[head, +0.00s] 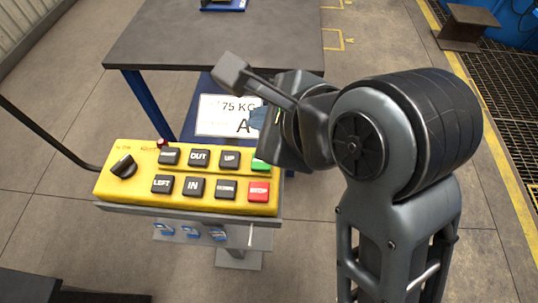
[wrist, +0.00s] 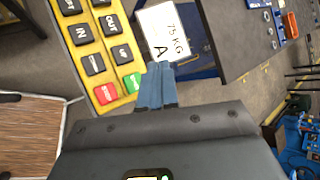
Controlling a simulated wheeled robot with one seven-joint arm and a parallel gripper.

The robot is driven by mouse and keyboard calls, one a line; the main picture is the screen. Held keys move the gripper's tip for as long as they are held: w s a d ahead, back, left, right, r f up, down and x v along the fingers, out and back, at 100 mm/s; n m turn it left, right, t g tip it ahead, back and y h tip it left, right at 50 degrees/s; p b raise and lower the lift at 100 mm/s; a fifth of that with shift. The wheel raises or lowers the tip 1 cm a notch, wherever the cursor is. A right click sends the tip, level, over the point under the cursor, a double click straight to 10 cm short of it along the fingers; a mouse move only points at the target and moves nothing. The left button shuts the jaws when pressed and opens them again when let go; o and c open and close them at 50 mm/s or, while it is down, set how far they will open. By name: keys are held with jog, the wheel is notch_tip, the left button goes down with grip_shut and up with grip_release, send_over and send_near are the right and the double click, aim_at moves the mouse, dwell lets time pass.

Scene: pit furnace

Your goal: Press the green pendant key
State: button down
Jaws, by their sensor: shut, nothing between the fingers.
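The green key (head: 261,163) is at the right end of the upper row on the yellow pendant (head: 115,190). My arm partly covers it in the head view. In the wrist view the green key (wrist: 131,83) lies just left of my fingers, at the pendant's edge. My gripper (head: 257,118) is shut and empty, its blue-grey fingertips beyond the key in the head view. In the wrist view the shut gripper (wrist: 160,68) points past the key towards the white card. I cannot tell how high the fingertips are above the pendant.
The red STOP key (head: 258,191) sits directly below the green one, with several black keys to the left. A black rotary knob (head: 123,166) is at the pendant's left end. A white "75 KG A" card (head: 222,112) and a dark table (head: 220,40) stand behind.

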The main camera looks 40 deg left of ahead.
jog(key=shift+a+r, duration=0.1)
jog(key=shift+r, duration=0.2)
jog(key=shift+f, duration=0.15)
jog(key=b, duration=0.9)
send_over(264, 165)
notch_tip(264, 165, down, 6)
jog(key=shift+f, duration=1.3)
jog(key=shift+f, duration=0.15)
dwell(0.7)
jog(key=shift+f+p, duration=0.25)
jog(key=shift+p, duration=0.1)
